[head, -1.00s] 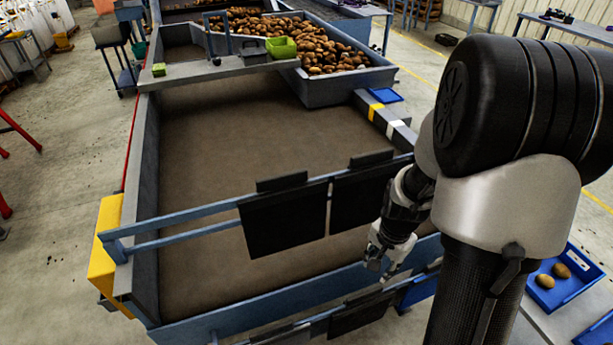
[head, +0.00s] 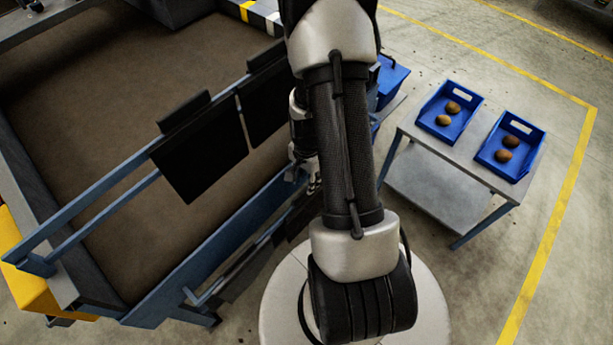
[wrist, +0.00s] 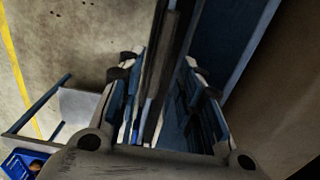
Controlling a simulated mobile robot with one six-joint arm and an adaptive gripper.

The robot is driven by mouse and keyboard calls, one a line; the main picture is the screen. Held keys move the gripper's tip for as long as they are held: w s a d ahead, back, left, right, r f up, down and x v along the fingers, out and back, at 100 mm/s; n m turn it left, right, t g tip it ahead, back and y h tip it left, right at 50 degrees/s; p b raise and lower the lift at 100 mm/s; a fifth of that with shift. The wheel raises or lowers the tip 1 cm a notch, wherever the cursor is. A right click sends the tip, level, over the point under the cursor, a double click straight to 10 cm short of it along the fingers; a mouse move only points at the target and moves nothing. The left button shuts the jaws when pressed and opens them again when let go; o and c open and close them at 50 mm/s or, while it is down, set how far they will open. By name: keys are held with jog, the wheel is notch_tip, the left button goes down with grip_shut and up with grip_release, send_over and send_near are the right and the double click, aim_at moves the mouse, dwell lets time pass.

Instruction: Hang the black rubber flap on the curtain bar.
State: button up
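Two black rubber flaps hang side by side on the blue curtain bar, the left one (head: 200,155) in full view and the right one (head: 262,100) partly behind my arm. Two more dark flaps hang on a lower rail at the front, one at left (head: 245,272) and one at right (head: 298,218). My gripper (head: 312,183) is just above the lower right flap, mostly hidden by my arm. In the wrist view my gripper (wrist: 162,72) has its fingers apart. A dark upright strip (wrist: 157,75), probably a flap edge, shows between them; contact cannot be told.
A grey table (head: 440,200) at right holds two blue trays (head: 470,122) (head: 530,172) with potatoes. Another blue container (head: 390,80) stands behind my arm. A yellow end piece (head: 12,240) is at far left. Open concrete floor lies right.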

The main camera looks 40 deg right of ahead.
jog(key=shift+f+b, duration=2.2)
jog(key=shift+f, duration=1)
jog(key=shift+c, duration=0.3)
grip_shut()
jog(key=shift+r, duration=0.25)
jog(key=shift+r+p, duration=1.65)
jog(key=shift+r, duration=0.3)
jog(key=s+b, duration=0.2)
jog(key=s, duration=0.8)
jog(key=shift+d+b, duration=0.4)
jog(key=shift+f, duration=0.1)
